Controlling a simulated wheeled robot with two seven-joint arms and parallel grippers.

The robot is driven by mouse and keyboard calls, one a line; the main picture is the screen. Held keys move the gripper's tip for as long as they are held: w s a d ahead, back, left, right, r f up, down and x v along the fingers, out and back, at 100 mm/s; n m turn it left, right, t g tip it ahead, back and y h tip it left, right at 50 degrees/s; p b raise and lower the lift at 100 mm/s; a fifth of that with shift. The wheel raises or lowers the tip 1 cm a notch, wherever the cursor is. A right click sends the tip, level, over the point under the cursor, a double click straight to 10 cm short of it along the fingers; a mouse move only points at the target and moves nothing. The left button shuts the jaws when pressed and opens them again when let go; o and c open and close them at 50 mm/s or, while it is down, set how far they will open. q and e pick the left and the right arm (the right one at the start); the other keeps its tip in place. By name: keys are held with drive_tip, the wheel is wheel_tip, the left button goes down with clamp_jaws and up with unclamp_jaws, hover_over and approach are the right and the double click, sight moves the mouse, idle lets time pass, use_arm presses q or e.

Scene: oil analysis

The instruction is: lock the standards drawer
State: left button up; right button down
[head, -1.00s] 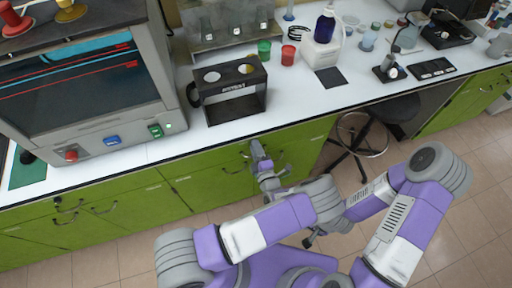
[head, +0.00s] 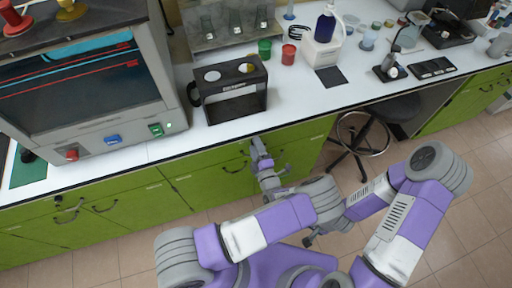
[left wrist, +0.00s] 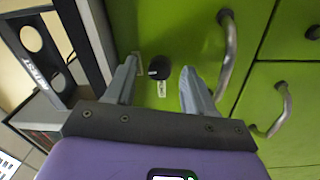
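The green drawer front (left wrist: 150,25) fills much of the left wrist view. A small black knob-like piece, probably the key or lock (left wrist: 158,67), sits on it, with a pale tag or label just below. My left gripper (left wrist: 160,84) is open, one finger on each side of this black piece; I cannot tell whether either touches it. In the head view my left gripper (head: 259,152) is at the green cabinet front under the counter edge, and hides the lock. The drawer looks closed. My right gripper (head: 312,238) shows only as a dark, partly hidden tip low in the picture.
A curved metal handle (left wrist: 229,55) stands out close to the right finger. The white counter (head: 300,105) overhangs above, with a black holder (head: 236,105) near its edge. A stool (head: 392,106) stands to the right.

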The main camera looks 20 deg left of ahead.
use_arm(q)
drive_tip(key=shift+d, duration=0.1)
drive_tip(key=v, duration=0.7)
drive_tip(key=shift+s, duration=0.25)
drive_tip(key=shift+f, duration=0.1)
